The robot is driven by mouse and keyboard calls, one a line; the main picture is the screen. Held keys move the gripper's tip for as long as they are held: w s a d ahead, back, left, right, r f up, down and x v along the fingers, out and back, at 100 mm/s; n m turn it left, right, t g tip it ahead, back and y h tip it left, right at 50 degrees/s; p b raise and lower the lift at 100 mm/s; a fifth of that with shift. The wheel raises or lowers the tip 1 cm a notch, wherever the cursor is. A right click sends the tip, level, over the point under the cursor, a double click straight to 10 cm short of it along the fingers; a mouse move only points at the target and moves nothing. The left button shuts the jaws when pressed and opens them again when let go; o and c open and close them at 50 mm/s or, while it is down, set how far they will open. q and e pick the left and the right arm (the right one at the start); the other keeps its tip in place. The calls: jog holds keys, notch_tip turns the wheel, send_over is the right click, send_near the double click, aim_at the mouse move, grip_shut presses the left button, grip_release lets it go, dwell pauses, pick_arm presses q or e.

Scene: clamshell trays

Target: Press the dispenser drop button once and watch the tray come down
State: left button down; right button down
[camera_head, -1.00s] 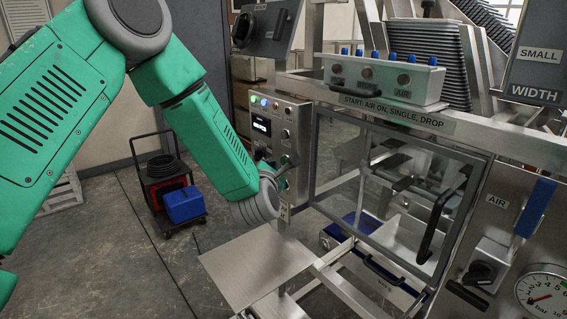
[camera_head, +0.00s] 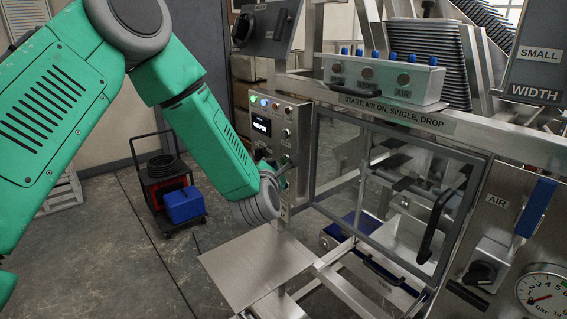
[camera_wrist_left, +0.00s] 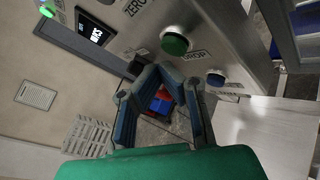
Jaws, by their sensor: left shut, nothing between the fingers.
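My left gripper (camera_wrist_left: 160,72) is shut and empty, its fingertips together near the control panel (camera_wrist_left: 235,35). In the head view my wrist hides most of it in front of the panel's lower part. The DROP label (camera_wrist_left: 194,56) is between these buttons; contact with either cannot be told. A stack of dark trays (camera_head: 441,62) stands in the machine's top. My right gripper is not in view.
A framed clear door (camera_head: 345,165) with a black handle (camera_head: 438,225) is right of the panel. A bare metal plate (camera_head: 255,268) juts out below my wrist. A cart with a blue box (camera_head: 185,205) stands on the floor at left.

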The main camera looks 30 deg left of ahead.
pick_arm(q)
jog(key=shift+w+d, duration=0.2)
jog(key=shift+w, duration=0.1)
jog(key=shift+w+d+r+b, duration=0.1)
jog(key=shift+w+d+b, duration=0.05)
jog(key=shift+w+b, duration=0.3)
dwell(0.6)
jog(key=shift+s, duration=0.15)
dwell(2.3)
jog(key=shift+s+a, duration=0.3)
jog(key=shift+s, duration=0.4)
jog(key=shift+b, duration=0.3)
jog(key=s, duration=0.1)
jog(key=s+a, duration=0.1)
jog(key=s, duration=0.1)
jog(key=s+a, duration=0.1)
jog(key=shift+s+b, duration=0.3)
jog(key=shift+b, duration=0.05)
